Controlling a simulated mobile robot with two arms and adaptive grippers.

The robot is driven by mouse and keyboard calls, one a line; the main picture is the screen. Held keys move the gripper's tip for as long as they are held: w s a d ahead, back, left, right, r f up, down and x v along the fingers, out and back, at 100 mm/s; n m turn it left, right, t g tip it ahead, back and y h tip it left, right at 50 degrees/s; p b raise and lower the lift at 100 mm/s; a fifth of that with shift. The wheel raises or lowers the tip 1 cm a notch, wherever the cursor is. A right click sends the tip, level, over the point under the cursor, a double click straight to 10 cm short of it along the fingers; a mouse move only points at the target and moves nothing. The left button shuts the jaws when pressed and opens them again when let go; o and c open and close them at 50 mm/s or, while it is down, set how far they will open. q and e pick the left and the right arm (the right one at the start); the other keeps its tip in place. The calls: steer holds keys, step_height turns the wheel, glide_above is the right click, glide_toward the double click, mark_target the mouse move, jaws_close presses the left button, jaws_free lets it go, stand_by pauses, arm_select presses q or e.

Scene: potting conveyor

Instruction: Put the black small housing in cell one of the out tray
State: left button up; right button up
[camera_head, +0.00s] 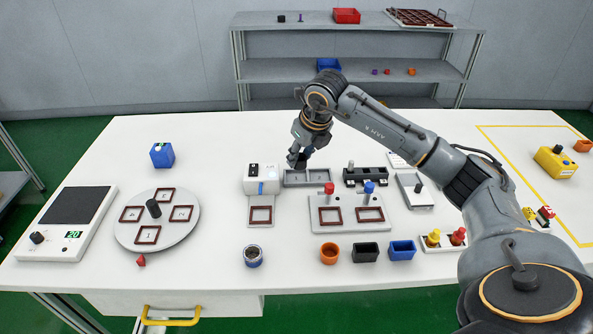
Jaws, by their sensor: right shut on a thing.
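My right gripper (298,158) reaches in from the right and points down over the left end of a shallow grey tray (320,178). It is shut on a small dark thing, which looks like the black small housing (300,163). The fingers cover most of it, and I cannot tell whether it touches the tray. The grey tray looks like the out tray; its cell marks are too small to read. A black open box (365,253) stands at the front of the table. My left gripper is out of view.
A white device (262,178) stands close left of the grey tray. A fixture with red and blue knobs (350,224) is in front, and a black rack (380,178) is to the right. A round plate (185,240) with several brown frames is at left.

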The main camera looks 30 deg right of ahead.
steer(key=shift+w+d+f+b, duration=0.2)
steer(key=shift+w+f+b, duration=0.1)
steer(key=shift+w+f, duration=0.75)
steer(key=shift+f, duration=0.35)
step_height(320, 180, down, 3)
steer(key=b, duration=0.2)
steer(key=shift+w+f+b, duration=0.15)
steer(key=shift+b, duration=0.25)
steer(key=shift+d, duration=0.1)
steer(key=o, duration=0.4)
steer(key=shift+f, duration=0.1)
steer(key=o, duration=0.5)
steer(key=shift+c, duration=0.2)
